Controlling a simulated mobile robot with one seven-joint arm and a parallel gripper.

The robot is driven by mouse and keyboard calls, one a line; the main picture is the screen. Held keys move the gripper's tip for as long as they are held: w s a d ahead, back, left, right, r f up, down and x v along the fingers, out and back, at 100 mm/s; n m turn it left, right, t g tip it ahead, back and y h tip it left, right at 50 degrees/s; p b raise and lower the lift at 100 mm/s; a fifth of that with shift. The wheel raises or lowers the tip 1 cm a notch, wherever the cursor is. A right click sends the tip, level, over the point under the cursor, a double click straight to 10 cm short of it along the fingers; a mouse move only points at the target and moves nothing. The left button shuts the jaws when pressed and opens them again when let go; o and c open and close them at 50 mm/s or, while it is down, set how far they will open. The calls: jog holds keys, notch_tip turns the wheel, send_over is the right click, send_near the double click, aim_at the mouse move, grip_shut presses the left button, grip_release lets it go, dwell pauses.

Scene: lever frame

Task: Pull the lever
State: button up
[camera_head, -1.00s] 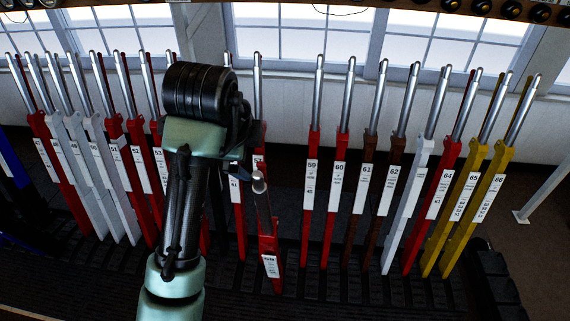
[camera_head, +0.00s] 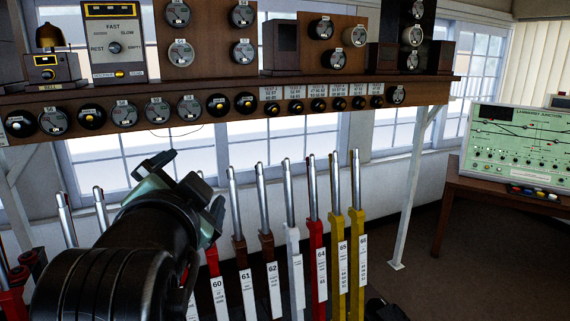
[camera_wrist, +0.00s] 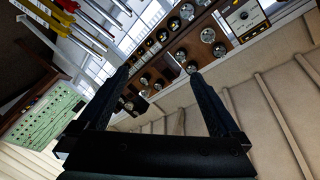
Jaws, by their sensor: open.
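A row of upright levers with bare metal handles stands below the shelf in the head view. To the right of my arm are a red lever 60 (camera_head: 217,284), brown levers 61 (camera_head: 244,285) and 62 (camera_head: 271,284), a white lever (camera_head: 295,265), a red lever 64 (camera_head: 319,260) and yellow levers 65 and 66 (camera_head: 357,260). My arm hides levers further left; only some handles (camera_head: 66,222) show there. Which lever is meant cannot be told. My gripper (camera_wrist: 158,73) is open, tilted upward and empty in the wrist view, apart from the levers (camera_wrist: 75,22) at upper left.
A wooden shelf (camera_head: 300,92) with dials and bells spans above the levers, behind my gripper. A white post (camera_head: 412,190) supports it at right. A green diagram panel (camera_head: 520,145) stands on a table (camera_head: 490,190) at right. Open floor (camera_head: 440,270) lies between.

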jog(key=s+d+r+n+t+h+b, duration=0.2)
jog(key=s+d+r+n+t, duration=0.5)
jog(key=s+d+r+t, duration=0.3)
jog(key=s+d+r, duration=0.3)
jog(key=r, duration=0.1)
jog(key=shift+s+d+r+h, duration=0.15)
jog(key=shift+d+r+h, duration=0.05)
jog(key=shift+d+h, duration=0.1)
jog(key=shift+a, duration=0.1)
